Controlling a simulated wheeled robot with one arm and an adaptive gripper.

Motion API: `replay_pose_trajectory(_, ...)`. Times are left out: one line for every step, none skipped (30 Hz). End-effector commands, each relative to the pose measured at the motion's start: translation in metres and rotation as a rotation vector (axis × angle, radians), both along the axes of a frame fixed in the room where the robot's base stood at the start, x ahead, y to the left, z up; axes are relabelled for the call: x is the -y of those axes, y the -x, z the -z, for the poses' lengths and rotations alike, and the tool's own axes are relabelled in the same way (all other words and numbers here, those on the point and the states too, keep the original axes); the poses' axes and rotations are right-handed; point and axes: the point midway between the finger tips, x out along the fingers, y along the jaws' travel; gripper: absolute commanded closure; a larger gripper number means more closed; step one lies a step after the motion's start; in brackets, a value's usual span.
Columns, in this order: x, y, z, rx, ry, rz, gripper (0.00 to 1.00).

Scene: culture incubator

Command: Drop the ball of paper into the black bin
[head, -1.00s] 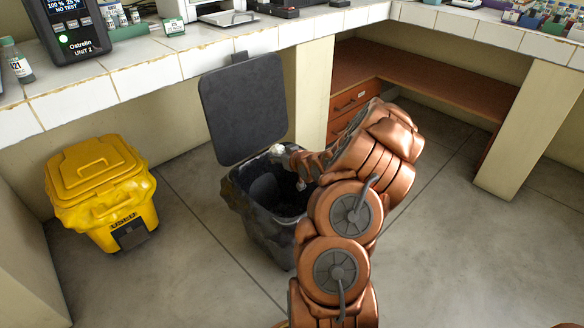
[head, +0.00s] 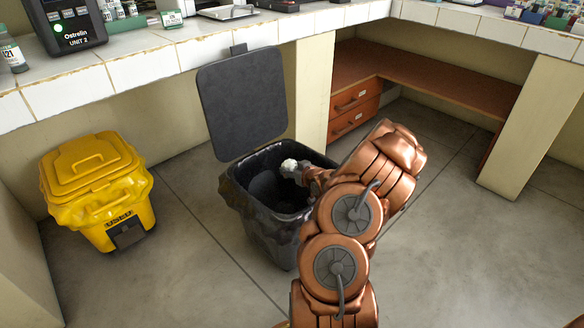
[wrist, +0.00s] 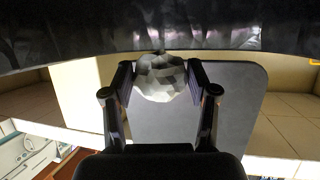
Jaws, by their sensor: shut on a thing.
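The black bin (head: 262,228) stands on the floor below the counter with its lid (head: 243,103) raised against the counter side. The crumpled white ball of paper (head: 289,165) is at the fingertips of my gripper (head: 292,171), over the bin's opening in the head view. In the wrist view the ball of paper (wrist: 161,77) is held between the two fingers of my gripper (wrist: 160,82). The bin's dark rim (wrist: 190,38) crosses the top of that view, and the grey lid shows behind the ball. My arm hides the bin's right side.
A yellow bin (head: 97,190) with a closed lid stands on the floor to the left. The tiled counter (head: 140,72) runs behind, carrying instruments and bottles. A wooden shelf with drawers (head: 354,107) is at the right. The floor between the bins is clear.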

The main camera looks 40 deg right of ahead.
Motion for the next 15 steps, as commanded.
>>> replay_pose_trajectory(-0.0001,-0.0001,0.0049,0.0,0.0,0.0,0.6)
replay_pose_trajectory(-0.0001,-0.0001,0.0058,0.0,0.0,0.0,0.6)
replay_pose_trajectory(-0.0002,-0.0002,0.0065,0.0,0.0,0.0,0.6)
replay_pose_trajectory(-0.0001,-0.0001,0.0068,0.0,0.0,0.0,0.6)
replay_pose_trajectory(-0.0002,-0.0001,0.0069,0.0,0.0,0.0,0.6)
replay_pose_trajectory(-0.0002,-0.0002,0.0068,0.0,0.0,0.0,0.6)
replay_pose_trajectory(-0.0002,-0.0002,0.0065,0.0,0.0,0.0,0.6)
replay_pose_trajectory(-0.0002,-0.0001,0.0063,0.0,0.001,0.0,0.6)
replay_pose_trajectory(-0.0003,-0.0002,0.0063,0.0,0.0,0.0,0.6)
replay_pose_trajectory(-0.0003,-0.0002,0.0063,0.0,0.001,0.0,0.6)
replay_pose_trajectory(-0.0003,-0.0002,0.0063,0.0,0.0,0.0,0.6)
replay_pose_trajectory(-0.0003,-0.0002,0.0063,0.0,0.001,0.0,0.38)
replay_pose_trajectory(-0.0003,-0.0002,0.0063,0.0,0.0,0.0,0.34)
replay_pose_trajectory(-0.0003,-0.0002,0.0063,0.0,0.0,0.0,0.31)
replay_pose_trajectory(-0.0003,-0.0001,0.0064,0.0,0.0,0.0,0.27)
